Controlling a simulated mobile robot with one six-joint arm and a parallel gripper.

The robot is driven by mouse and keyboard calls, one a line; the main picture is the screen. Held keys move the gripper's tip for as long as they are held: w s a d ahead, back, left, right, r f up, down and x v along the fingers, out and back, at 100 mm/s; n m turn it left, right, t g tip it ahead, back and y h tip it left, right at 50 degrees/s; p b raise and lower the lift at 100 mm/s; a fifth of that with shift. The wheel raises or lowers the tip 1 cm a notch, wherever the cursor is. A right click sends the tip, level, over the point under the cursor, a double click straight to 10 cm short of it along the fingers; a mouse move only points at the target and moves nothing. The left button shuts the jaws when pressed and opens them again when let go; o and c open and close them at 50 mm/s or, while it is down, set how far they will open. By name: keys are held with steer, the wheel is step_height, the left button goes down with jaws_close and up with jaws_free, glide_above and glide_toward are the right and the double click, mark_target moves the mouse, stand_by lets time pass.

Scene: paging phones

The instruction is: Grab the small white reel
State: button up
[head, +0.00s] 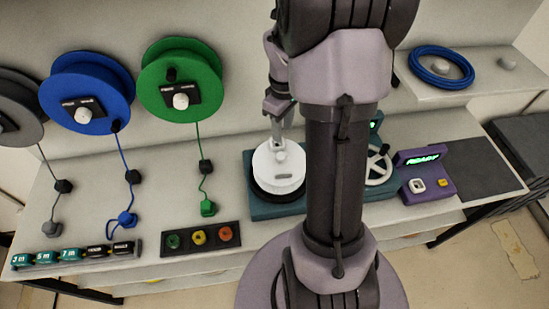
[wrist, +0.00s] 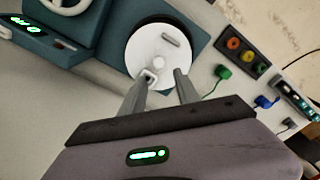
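The small white reel (head: 277,172) is a round white disc with a central knob and a dark slot. It sits on a black ring on a teal machine (head: 262,209). In the wrist view the reel (wrist: 160,45) lies just beyond my fingertips. My gripper (head: 278,146) is over the far side of the reel. In the wrist view my gripper (wrist: 164,75) has its two fingers spread, with nothing held between them. The fingertips overlap the reel's near edge, one beside a small pale square piece; I cannot tell whether they touch.
Blue (head: 87,92) and green (head: 180,79) cable reels hang on the left. A button tray (head: 201,239) lies left of the machine. A white handwheel (head: 378,165) and a purple READY box (head: 426,177) stand to the right. My arm hides part of the machine.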

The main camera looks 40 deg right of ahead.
steer(key=b, duration=0.2)
glide_above(280, 155)
steer(key=f, duration=0.7)
steer(key=shift+s+f, duration=0.35)
steer(key=f, duration=0.2)
steer(key=w+f+b, duration=0.1)
steer(key=f, duration=0.2)
steer(key=shift+f, duration=0.15)
steer(key=shift+s, duration=0.1)
steer(key=shift+c, duration=1.1)
jaws_close()
